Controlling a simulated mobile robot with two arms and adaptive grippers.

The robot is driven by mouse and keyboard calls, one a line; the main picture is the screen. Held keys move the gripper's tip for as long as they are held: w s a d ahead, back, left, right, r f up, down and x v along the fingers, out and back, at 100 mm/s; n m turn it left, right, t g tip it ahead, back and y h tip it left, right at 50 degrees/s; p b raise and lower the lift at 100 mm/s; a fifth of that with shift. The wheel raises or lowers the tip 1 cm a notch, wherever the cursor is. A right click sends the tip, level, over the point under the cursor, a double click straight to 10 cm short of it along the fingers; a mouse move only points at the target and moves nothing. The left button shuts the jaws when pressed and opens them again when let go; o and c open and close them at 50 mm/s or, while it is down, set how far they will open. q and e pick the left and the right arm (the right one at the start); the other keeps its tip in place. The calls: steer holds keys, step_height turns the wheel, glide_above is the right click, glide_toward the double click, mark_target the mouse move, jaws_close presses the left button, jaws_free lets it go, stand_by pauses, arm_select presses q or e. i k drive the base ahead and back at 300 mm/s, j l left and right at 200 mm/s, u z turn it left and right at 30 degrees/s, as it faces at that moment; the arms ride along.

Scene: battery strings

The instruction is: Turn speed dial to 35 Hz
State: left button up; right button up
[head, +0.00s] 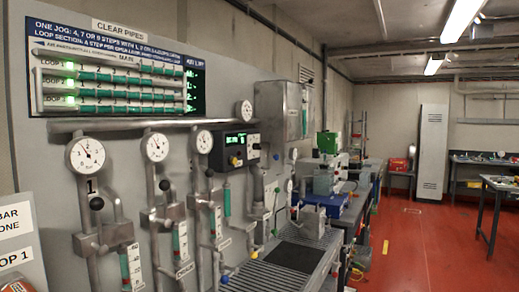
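A dark control box (234,149) is mounted on the grey panel wall near the middle of the head view. Neither of my grippers is in view.
Round white gauges (87,155) and pipes with valves stand along the panel at the left. A grated bench (283,266) projects below the box. Benches with equipment continue beyond. The red floor (420,245) at the right is largely clear.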

mark_target(255, 146)
steer(key=i+l+z, duration=0.1)
steer(key=i+l, duration=0.4)
steer(key=i+l+z, duration=0.15)
steer(key=i+l, duration=0.25)
steer(key=i, duration=0.25)
